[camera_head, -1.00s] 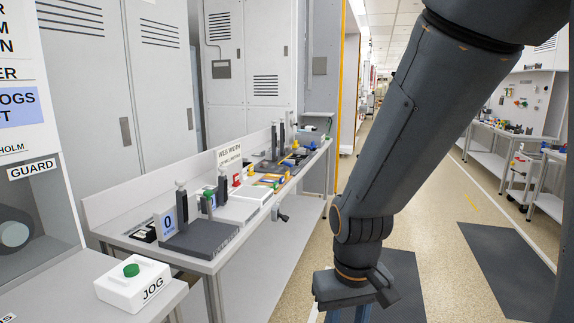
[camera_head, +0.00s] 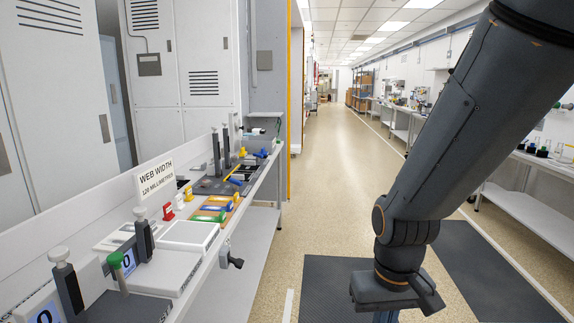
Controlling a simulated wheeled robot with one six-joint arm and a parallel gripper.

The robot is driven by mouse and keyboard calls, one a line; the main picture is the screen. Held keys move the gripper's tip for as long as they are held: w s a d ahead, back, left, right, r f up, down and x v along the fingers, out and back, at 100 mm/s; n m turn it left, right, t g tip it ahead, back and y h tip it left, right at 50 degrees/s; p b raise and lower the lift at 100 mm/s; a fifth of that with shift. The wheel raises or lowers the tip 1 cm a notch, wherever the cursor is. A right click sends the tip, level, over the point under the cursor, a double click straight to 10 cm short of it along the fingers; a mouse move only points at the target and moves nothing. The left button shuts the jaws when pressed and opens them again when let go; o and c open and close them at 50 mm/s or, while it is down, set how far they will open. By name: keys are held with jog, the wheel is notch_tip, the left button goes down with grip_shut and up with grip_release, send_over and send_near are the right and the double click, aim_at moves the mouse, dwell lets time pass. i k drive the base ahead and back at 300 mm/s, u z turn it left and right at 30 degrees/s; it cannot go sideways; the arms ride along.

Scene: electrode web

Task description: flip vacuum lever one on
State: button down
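A lever with a green knob (camera_head: 116,260) stands upright at the near end of the left bench, beside dark posts with pale knobs. I cannot read any label that marks it as vacuum lever one. Two more dark posts (camera_head: 217,152) stand farther along the bench, near small yellow and blue parts. My gripper (camera_head: 388,314) hangs low over the floor, well to the right of the bench and apart from it. Its fingers are mostly cut off by the bottom edge, so their opening is hidden.
The bench (camera_head: 210,285) runs along the left, with a web width sign (camera_head: 155,178), coloured strips (camera_head: 210,212) and a dark crank knob (camera_head: 233,262) jutting from its front. Dark mats (camera_head: 335,290) lie on the floor. The aisle (camera_head: 345,160) ahead is clear.

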aim_at(236, 184)
jog(key=z, duration=0.3)
jog(key=i, duration=1.7)
jog(key=u, duration=0.55)
jog(key=i, duration=1.05)
jog(key=u, duration=0.45)
